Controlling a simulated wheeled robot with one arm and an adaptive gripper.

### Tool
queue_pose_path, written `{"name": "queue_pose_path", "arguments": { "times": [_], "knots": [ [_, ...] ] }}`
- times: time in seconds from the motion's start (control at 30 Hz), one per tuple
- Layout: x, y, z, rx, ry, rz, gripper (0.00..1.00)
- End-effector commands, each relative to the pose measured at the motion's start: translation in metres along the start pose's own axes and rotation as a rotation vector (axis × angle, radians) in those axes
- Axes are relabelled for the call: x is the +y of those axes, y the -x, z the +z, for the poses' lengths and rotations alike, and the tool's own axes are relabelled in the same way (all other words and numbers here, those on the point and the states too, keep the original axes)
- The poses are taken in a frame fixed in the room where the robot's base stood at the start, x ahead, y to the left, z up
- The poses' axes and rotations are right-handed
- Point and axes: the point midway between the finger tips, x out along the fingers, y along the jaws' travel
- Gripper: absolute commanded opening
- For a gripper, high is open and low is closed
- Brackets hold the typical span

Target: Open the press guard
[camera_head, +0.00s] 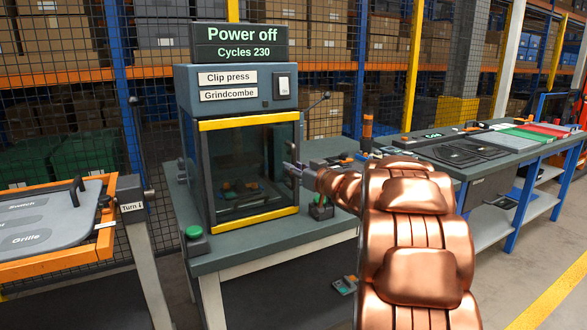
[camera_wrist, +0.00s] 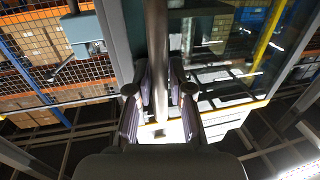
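The press guard (camera_head: 240,168) is a dark see-through panel with yellow strips along its top and bottom, on the front of the clip press (camera_head: 236,88). It looks closed. My gripper (camera_head: 293,171) is at that bar. In the wrist view my two fingers (camera_wrist: 160,88) stand either side of the bar, with a narrow gap on the right. Firm contact is not visible.
A green button box (camera_head: 195,240) sits on the bench's front left corner. The press sign (camera_head: 239,42) reads "Power off, Cycles 230". An orange-framed fixture (camera_head: 50,225) stands to the left. Another bench (camera_head: 470,150) with parts runs right. Floor lies clear in front.

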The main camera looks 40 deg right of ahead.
Motion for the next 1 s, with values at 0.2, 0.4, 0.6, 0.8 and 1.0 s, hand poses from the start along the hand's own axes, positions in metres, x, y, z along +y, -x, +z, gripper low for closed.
{"name": "queue_pose_path", "arguments": {
  "times": [0.2,0.4,0.6,0.8,1.0],
  "knots": [
    [0.000,0.000,0.000,0.000,0.000,0.000,0.00],
    [0.000,0.000,0.000,0.000,0.000,0.000,0.00],
    [0.000,0.000,0.000,0.000,0.000,0.000,0.00],
    [0.000,0.002,0.000,0.000,0.001,0.007,0.00],
    [0.000,0.011,0.002,0.000,0.001,0.043,0.00]
  ]
}}
